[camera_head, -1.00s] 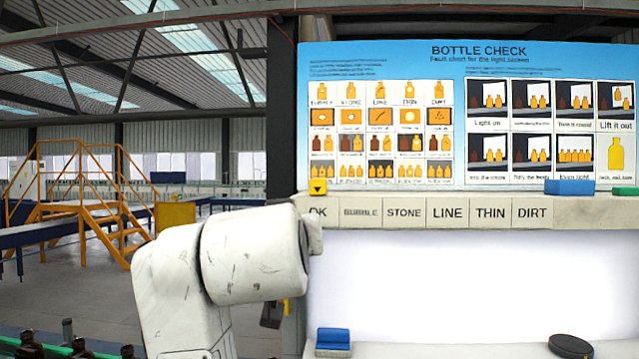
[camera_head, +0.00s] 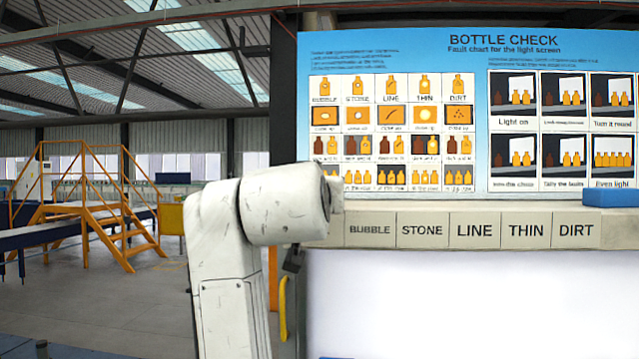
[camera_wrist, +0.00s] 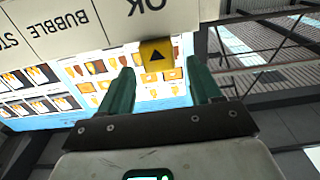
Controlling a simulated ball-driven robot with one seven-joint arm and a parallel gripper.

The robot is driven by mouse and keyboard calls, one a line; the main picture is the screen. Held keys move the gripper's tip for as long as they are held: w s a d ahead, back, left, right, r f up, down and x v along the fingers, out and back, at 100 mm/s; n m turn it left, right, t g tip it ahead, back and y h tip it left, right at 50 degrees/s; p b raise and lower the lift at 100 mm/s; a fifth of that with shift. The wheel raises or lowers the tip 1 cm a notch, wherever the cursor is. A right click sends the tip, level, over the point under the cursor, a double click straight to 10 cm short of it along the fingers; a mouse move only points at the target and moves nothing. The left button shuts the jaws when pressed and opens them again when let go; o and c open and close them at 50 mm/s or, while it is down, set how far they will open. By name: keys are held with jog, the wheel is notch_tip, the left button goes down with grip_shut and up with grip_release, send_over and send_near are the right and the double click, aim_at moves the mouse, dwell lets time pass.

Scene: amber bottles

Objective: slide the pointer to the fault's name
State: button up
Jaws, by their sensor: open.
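The yellow pointer (camera_wrist: 156,54) with a black triangle shows in the wrist view, by the OK label (camera_wrist: 157,7) at the end of the label strip. My gripper (camera_wrist: 162,80) is open, and its two green fingers stand on either side of the pointer's line, with the pointer just beyond the tips and apart from them. In the head view my arm hides the pointer and the OK label. The label strip (camera_head: 423,230) there reads BUBBLE, STONE, LINE, THIN and DIRT from left to right.
The BOTTLE CHECK chart (camera_head: 400,60) stands behind the strip. A blue block (camera_head: 610,197) sits on the ledge at the right. The bright white light screen (camera_head: 470,305) fills the space below. Yellow stairs (camera_head: 95,205) stand far off at the left.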

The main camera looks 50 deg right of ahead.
jog(key=shift+p+x, duration=0.5)
jog(key=shift+x, duration=1.8)
grip_shut()
